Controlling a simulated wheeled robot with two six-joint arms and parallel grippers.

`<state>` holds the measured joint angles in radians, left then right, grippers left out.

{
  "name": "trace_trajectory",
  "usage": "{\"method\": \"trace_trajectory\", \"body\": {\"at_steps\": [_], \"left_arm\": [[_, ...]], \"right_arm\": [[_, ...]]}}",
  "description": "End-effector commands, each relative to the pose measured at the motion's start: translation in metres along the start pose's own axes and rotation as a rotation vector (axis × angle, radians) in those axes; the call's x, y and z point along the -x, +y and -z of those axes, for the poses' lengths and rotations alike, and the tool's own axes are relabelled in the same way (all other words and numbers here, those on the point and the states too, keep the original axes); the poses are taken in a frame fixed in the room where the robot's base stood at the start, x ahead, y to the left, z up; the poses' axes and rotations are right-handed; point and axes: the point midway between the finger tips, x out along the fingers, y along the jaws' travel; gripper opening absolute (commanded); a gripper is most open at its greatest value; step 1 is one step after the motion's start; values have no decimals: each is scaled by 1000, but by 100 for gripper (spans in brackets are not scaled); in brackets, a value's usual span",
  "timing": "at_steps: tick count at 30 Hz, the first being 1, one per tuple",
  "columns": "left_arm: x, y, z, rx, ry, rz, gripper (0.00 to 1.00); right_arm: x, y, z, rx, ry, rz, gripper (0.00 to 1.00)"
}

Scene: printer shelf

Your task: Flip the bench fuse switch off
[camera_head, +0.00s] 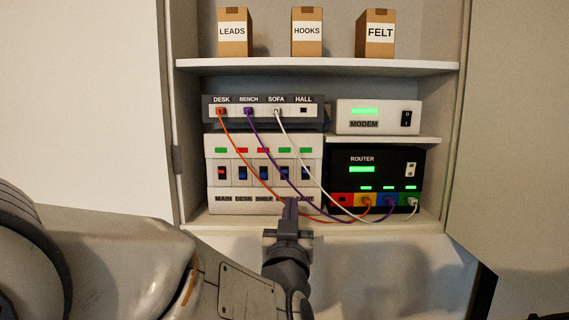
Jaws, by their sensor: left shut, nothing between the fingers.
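The white fuse box (216,145) sits on the lower left of the cabinet, with a row of rocker switches under small lamps. The first switch (222,173), over the MAIN label, is red; the others are blue. Lamps over DESK and SHELF are red; the lamps over MAIN and the two rightmost switches are green. The fourth switch (284,173) has its label mostly hidden behind my left gripper, so I cannot read BENCH there. My left gripper (291,203) is shut and empty, pointing up in front of the box's lower right part, below the switches. My right gripper is out of view.
Orange, purple and white cables (262,150) hang from the top unit (262,108) across the fuse box to the router (374,165). A modem (350,115) stands above the router. Boxes stand on the upper shelf (320,66). An open door (512,130) is at right.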

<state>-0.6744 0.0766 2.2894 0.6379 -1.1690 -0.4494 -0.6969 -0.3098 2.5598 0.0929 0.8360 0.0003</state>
Motion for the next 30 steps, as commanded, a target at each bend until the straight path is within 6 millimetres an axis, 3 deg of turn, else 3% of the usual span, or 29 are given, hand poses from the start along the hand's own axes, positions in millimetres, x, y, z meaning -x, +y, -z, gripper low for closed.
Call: {"method": "trace_trajectory", "body": {"at_steps": [4, 17, 30], "left_arm": [[-3, -11, 18, -15, 75, 65, 0], [-7, -14, 22, -16, 85, 75, 0], [-79, -19, 30, -17, 84, 75, 0]], "right_arm": [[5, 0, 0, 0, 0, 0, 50], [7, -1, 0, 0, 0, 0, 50], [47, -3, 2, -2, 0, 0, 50]]}}
